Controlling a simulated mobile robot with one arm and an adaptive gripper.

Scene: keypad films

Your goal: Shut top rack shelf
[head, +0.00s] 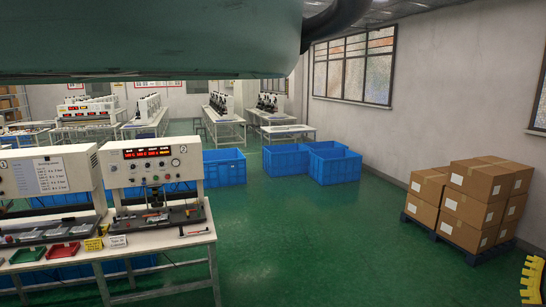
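A shelf rack (13,101) holding cardboard boxes shows only in part at the far left edge, well back in the room. I cannot tell whether it is the rack of the task, and no open rack shelf can be made out. My gripper is not in view. A large grey-green shape, which may be part of my arm, covers the top left of the head view and hides what is behind it.
A workbench (172,243) with white press machines (153,165) stands at the near left. Blue crates (335,166) stand mid-room. The green floor (310,245) between is clear. A yellow ribbed part shows bottom right.

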